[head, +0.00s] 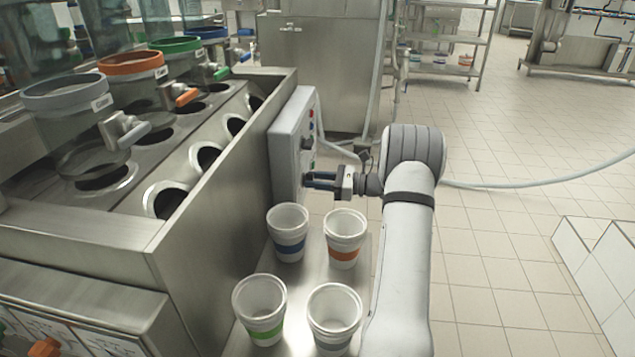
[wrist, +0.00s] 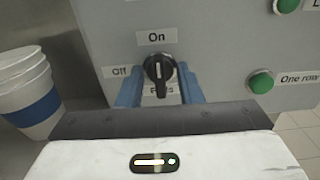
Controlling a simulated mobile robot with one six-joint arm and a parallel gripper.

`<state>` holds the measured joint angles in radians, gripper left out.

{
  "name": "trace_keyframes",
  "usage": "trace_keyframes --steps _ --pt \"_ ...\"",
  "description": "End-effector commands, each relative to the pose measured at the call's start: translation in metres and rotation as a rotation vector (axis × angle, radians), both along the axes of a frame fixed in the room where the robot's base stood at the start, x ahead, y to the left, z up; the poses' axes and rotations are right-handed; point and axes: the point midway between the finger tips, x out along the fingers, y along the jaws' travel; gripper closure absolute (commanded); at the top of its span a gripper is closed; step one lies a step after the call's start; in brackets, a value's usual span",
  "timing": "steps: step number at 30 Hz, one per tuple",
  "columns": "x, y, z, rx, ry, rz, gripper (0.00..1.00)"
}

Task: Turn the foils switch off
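The foils switch (wrist: 159,68) is a round black knob with a pale pointer line on the grey control panel (wrist: 225,50). Its line stands near upright, toward the "On" label above; "Off" is at its left. The label below is partly hidden. My gripper (wrist: 160,88) has blue fingers, one on each side of the knob, with a gap at the left; whether the right finger touches cannot be told. In the head view my gripper (head: 318,180) reaches the face of the control box (head: 288,145) from the right.
Green buttons (wrist: 261,81) sit right of the switch, one labelled "One row". Cup stacks with blue (head: 288,232), orange (head: 345,240), green (head: 260,308) and grey bands (head: 334,318) stand on a metal shelf below my gripper. The steel cup filler (head: 215,190) is at the left. Open tiled floor lies right.

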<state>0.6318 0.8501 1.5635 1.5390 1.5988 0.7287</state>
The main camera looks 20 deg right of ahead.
Motion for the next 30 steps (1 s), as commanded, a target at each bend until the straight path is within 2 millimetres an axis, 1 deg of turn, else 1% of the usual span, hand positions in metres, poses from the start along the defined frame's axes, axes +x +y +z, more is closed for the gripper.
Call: trace_keyframes --steps 7,8,19,30 --pt "0.0006 0.0008 0.0005 0.000 0.000 -0.001 0.67" --pt "0.0006 0.0008 0.0005 -0.001 -0.001 -0.001 0.69" --pt "0.0003 0.0001 0.0005 -0.001 -0.001 -0.001 0.99" --pt "0.0001 -0.0003 0.0003 -0.009 -0.014 -0.002 1.00"
